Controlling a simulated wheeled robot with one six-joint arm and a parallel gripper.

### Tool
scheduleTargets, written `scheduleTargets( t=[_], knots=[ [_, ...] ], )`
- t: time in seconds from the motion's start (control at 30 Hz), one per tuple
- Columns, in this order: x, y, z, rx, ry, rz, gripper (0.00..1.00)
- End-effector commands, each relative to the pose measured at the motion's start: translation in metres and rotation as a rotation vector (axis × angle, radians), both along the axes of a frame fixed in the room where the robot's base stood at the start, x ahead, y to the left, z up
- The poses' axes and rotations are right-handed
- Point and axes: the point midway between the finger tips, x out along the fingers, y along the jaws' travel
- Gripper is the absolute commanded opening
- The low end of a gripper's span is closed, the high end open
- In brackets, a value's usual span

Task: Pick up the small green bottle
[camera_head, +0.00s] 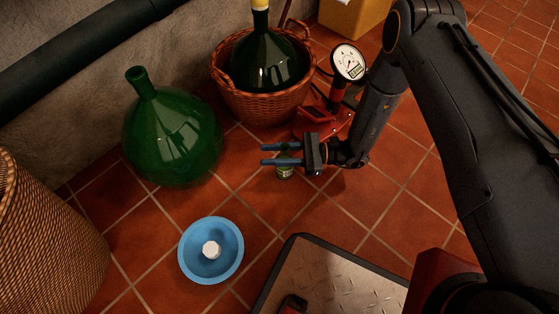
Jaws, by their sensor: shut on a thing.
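The small green bottle (285,172) is near the middle of the head camera view, partly hidden by my gripper. My gripper (281,154) has its two blue fingers pointing left and is shut on the bottle's upper part. The bottle's lower body and pale label show below the fingers. It looks upright. I cannot tell whether its base touches the floor.
A large green demijohn (173,133) stands to the left. A wicker basket (262,104) with another dark green demijohn (264,62) stands behind. A red device with a gauge (347,63) is close behind my gripper. A blue bowl (233,262) holds a white object. Tiles between are clear.

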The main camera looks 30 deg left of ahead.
Motion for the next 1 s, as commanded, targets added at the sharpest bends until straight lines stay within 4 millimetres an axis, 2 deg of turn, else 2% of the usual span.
scheduleTargets(
  t=[0.17,0.5,0.63,0.8,1.0],
  knots=[
    [0.000,0.000,0.012,0.000,-0.001,-0.001,0.00],
    [-0.001,0.000,0.072,0.000,-0.002,-0.001,0.00],
    [0.000,0.000,0.088,0.000,-0.001,0.000,0.00],
    [0.000,0.000,0.099,0.000,0.000,0.000,0.00],
    [0.000,0.000,0.100,0.000,0.000,0.000,0.00]
  ],
)
